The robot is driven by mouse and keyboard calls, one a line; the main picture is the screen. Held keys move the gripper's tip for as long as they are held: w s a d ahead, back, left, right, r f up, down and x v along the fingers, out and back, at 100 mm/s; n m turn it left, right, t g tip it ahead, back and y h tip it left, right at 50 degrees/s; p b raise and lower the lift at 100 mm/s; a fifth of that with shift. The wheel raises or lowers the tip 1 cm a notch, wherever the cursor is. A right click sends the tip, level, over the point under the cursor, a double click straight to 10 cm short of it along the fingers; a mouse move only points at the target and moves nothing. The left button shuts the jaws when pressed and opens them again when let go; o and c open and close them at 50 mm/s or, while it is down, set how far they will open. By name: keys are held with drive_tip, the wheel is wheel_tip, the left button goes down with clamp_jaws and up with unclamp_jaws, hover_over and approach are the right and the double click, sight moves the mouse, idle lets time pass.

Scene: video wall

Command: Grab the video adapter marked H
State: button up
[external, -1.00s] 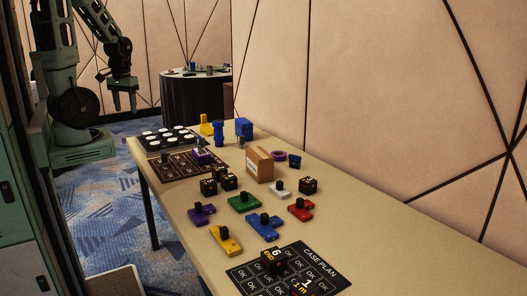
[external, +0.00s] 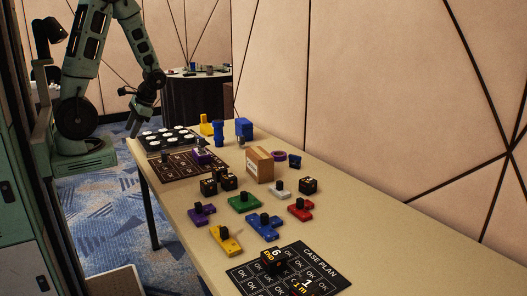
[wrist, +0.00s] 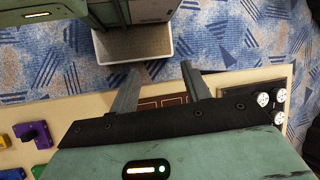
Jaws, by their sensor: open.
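No letter H can be read, so I cannot tell which piece is the adapter marked H. Black marked cubes stand mid-table, including a pair at the left (external: 208,187) (external: 228,183) and one at the right (external: 308,186); their marks are too small to read. Coloured pieces with black knobs lie nearer: purple (external: 204,217), green (external: 243,203), white (external: 279,194), red (external: 301,211), blue (external: 265,229) and yellow (external: 226,241). My gripper (external: 135,127) is open and empty beside the table's far left end; its fingers (wrist: 157,68) point over its edge and the floor in the wrist view.
A black tray of white discs (external: 168,140) and a dark grid board (external: 164,170) lie at the far left. A cardboard box (external: 261,166), blue items (external: 219,133) and a yellow item (external: 206,126) stand upright. The CASE PLAN mat (external: 326,269) lies at the near end.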

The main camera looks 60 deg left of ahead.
drive_tip(key=w+d+f+m+g+y+b, duration=0.2)
drive_tip(key=w+f+m+y+b, duration=0.2)
drive_tip(key=f+m+y, duration=0.5)
drive_tip(key=m+t+y+b, duration=0.2)
drive_tip(key=m+t+y, duration=0.6)
drive_tip(key=m, duration=0.4)
approach(163, 154)
drive_tip(key=shift+t+h, duration=0.6)
drive_tip(key=shift+h, duration=0.1)
drive_tip(key=a, duration=0.9)
drive_tip(key=w+a, duration=0.1)
drive_tip(key=a, duration=0.3)
drive_tip(key=shift+a+f+p, duration=0.2)
drive_tip(key=shift+a+p, duration=0.05)
drive_tip(key=shift+p, duration=0.15)
clamp_jaws()
